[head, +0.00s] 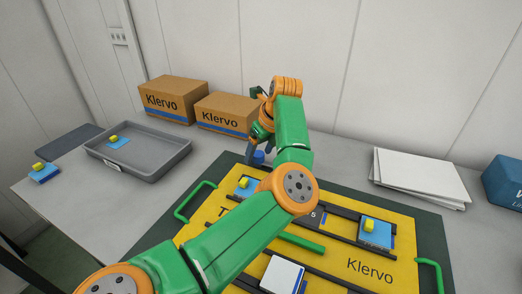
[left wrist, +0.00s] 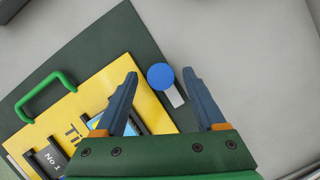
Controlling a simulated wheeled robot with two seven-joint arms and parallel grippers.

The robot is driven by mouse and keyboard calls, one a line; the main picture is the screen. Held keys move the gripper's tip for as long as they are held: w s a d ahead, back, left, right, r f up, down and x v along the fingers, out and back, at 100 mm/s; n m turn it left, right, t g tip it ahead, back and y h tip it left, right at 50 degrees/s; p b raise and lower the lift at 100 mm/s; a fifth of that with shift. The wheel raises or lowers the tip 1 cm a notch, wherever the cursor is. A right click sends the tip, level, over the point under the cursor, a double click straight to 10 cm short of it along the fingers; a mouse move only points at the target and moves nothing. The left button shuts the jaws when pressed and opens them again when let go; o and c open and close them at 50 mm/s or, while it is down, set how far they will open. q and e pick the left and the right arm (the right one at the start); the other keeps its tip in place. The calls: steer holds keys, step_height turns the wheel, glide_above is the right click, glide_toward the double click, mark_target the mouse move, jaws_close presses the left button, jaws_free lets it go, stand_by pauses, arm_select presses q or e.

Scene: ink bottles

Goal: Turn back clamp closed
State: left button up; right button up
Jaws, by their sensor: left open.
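The back clamp shows as a round blue knob (left wrist: 160,77) with a short pale bar (left wrist: 175,97) in the left wrist view. It sits by the edge of the dark green base (left wrist: 84,48), beyond the yellow plate (left wrist: 92,82). In the head view the blue knob (head: 258,156) shows at the plate's back edge, partly hidden by my arm. My left gripper (left wrist: 161,75) is open, pointing down, with its blue fingers on either side of the knob. A gap shows on both sides. Whether the bar overlaps the plate is unclear. My right gripper is not in view.
A grey tray (head: 165,160) and two cardboard boxes (head: 173,97) stand at the back left. White sheets (head: 420,175) and a blue box (head: 503,182) lie right.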

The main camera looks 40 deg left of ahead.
arm_select(q)
steer(key=shift+w+a+f, duration=0.1)
steer(key=shift+f, duration=0.05)
jaws_close()
